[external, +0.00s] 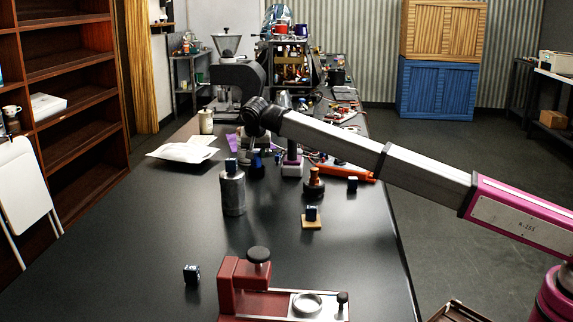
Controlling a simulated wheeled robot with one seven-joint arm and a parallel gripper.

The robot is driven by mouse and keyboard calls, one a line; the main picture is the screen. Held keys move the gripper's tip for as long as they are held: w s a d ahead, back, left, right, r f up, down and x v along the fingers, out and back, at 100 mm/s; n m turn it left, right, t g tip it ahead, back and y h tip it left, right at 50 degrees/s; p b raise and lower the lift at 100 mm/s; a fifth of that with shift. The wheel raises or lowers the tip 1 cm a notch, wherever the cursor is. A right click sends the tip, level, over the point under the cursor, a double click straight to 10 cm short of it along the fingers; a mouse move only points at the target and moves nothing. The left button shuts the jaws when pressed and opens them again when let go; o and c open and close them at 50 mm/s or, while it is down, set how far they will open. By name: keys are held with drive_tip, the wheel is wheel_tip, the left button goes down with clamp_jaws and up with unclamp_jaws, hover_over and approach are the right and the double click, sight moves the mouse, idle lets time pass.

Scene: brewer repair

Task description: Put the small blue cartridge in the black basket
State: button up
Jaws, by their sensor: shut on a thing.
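My gripper (255,158) is over the far middle part of the dark table. It is shut on a small dark blue thing (257,170), which looks like a blue cartridge; the arm and fingers partly hide it. Other small blue blocks stand on the grey canister (233,193), on a wooden pad (311,224), on the table at the front left (191,275) and near the right edge (352,184). No black basket is clearly visible; a dark tray-like thing (461,312) is cut off at the bottom edge, right of the table.
A red press-like device (240,282) stands at the front. A dark knobbed piece (314,188) and an orange tool (345,172) lie near my gripper. White papers (183,152), a grinder (229,80) and clutter fill the far end. The table's left front is mostly clear.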

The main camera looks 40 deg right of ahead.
drive_tip(key=shift+f, duration=1.2)
drive_tip(key=shift+f, duration=0.1)
drive_tip(key=o, duration=1)
drive_tip(key=shift+c, duration=0.2)
drive_tip(key=v, duration=1.2)
